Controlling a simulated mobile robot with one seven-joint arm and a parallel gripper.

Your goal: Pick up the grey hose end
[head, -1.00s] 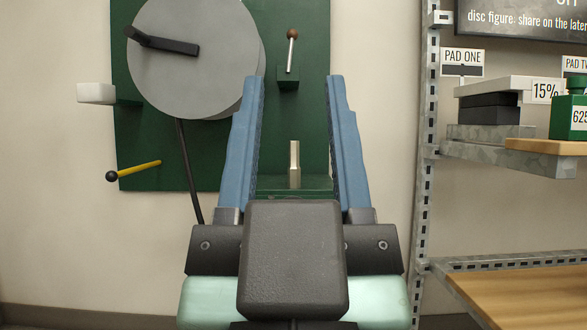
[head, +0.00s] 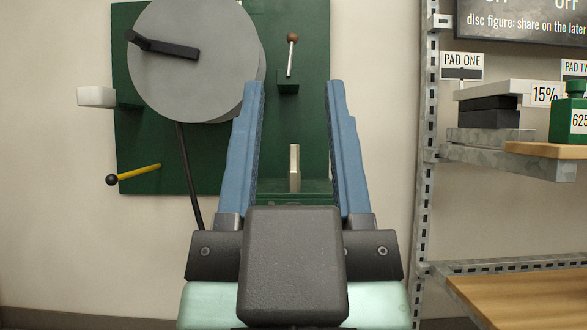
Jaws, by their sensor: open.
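I cannot make out the grey hose end for certain. A dark hose (head: 187,175) hangs from the grey disc (head: 190,60) on the green panel and runs down behind my gripper, where its lower end is hidden. My gripper (head: 294,85) is open, with two blue fingers pointing up and away and nothing gripped between them. A pale upright post (head: 294,165) shows in the gap between the fingers, on a green ledge (head: 310,192).
The green panel (head: 150,140) carries a brown-knobbed lever (head: 291,55), a yellow rod with a black knob (head: 140,173) and a white block (head: 96,96). Metal shelving (head: 425,170) with pads and a green weight (head: 568,118) stands at right. Bare wall lies at left.

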